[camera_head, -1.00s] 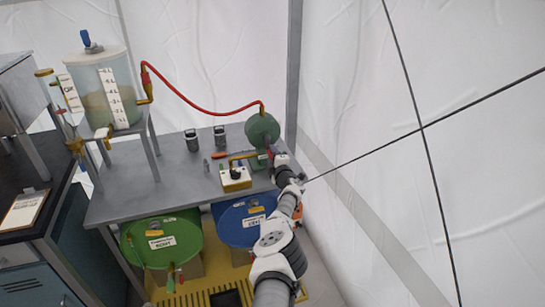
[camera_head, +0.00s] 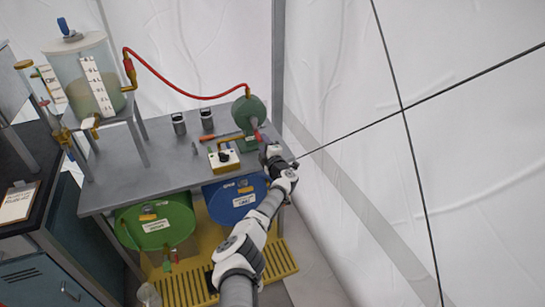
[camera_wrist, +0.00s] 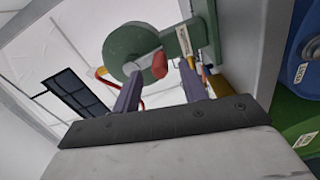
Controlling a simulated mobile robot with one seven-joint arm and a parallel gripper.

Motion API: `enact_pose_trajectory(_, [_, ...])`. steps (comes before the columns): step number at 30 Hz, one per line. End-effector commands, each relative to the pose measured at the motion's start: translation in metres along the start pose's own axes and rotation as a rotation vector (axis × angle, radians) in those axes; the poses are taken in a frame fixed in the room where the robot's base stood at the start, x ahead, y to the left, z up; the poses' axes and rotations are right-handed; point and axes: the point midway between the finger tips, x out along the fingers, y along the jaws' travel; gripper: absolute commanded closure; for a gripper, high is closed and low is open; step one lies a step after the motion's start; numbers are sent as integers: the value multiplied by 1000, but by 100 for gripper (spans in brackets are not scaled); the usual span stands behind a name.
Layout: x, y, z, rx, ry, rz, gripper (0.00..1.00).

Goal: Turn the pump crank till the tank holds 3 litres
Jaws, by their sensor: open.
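The green round pump (camera_head: 249,110) stands at the right end of the grey bench, and it also shows large in the wrist view (camera_wrist: 131,46). Its red crank knob (camera_wrist: 160,65) appears between my finger lines, beyond the tips as far as I can tell. My gripper (camera_wrist: 158,88) is open, with two purple-grey fingers apart; in the head view it is beside the pump (camera_head: 265,143). No contact with the knob is clear. The clear tank (camera_head: 72,62) on a raised stand holds beige liquid, partly filled. Its white scale strip (camera_head: 97,87) is too small to read.
A red hose (camera_head: 185,92) joins tank and pump. A white-and-yellow box (camera_head: 224,159) and two dark cups (camera_head: 179,123) sit on the bench (camera_head: 150,165). Green (camera_head: 160,226) and blue (camera_head: 236,198) drums lie below. The tent wall (camera_head: 350,80) is close on the right.

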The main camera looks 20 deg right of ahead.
Motion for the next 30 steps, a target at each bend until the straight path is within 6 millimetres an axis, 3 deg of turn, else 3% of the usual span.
enact_pose_trajectory(8, [-23, 5, -1, -3, 2, 8, 57])
enact_pose_trajectory(21, [-77, 2, 0, 0, -1, 1, 57])
enact_pose_trajectory(30, [-87, 0, -1, 0, 2, -1, 57])
